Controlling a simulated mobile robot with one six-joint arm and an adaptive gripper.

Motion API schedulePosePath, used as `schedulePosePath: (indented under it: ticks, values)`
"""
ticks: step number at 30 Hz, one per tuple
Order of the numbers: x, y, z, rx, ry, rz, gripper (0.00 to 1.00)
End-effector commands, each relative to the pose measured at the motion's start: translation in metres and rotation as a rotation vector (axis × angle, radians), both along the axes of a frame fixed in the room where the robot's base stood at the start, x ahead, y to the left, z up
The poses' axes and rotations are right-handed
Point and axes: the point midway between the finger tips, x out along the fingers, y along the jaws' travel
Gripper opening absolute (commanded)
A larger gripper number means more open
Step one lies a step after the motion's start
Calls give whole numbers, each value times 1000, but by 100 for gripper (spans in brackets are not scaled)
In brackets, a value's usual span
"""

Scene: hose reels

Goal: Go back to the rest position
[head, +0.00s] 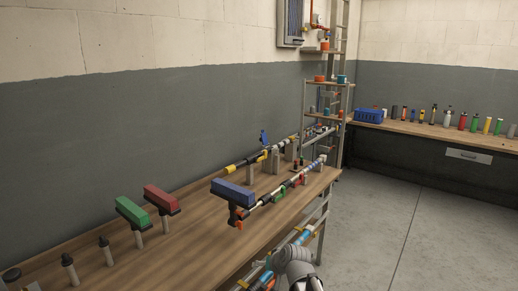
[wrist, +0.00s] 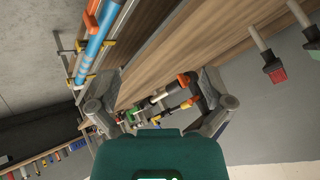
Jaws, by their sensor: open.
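My gripper (wrist: 158,80) is open in the wrist view, its two grey fingers wide apart. Nothing is clasped between them; bench fittings show in the background. In the head view a grey and white part of my arm shows at the bottom, right of the bench (head: 190,225); the fingers cannot be made out there.
Green (head: 132,211), red (head: 161,199) and blue (head: 233,193) blocks stand on posts on the bench. Banded rods lie behind them. A blue and orange tube (wrist: 93,48) runs below the bench edge. A shelf rack (head: 326,95) stands behind; the floor (head: 400,215) right is clear.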

Motion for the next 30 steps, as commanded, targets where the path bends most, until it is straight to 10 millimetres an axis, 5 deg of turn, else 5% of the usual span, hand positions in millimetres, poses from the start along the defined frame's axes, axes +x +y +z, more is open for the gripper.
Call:
schedulePosePath:
  ticks: [9,15,30]
  values:
    - [-86,-95,-37,-299,350,28,100]
    - [-127,-135,-42,-414,519,15,100]
    - [-141,-148,-42,-452,581,7,100]
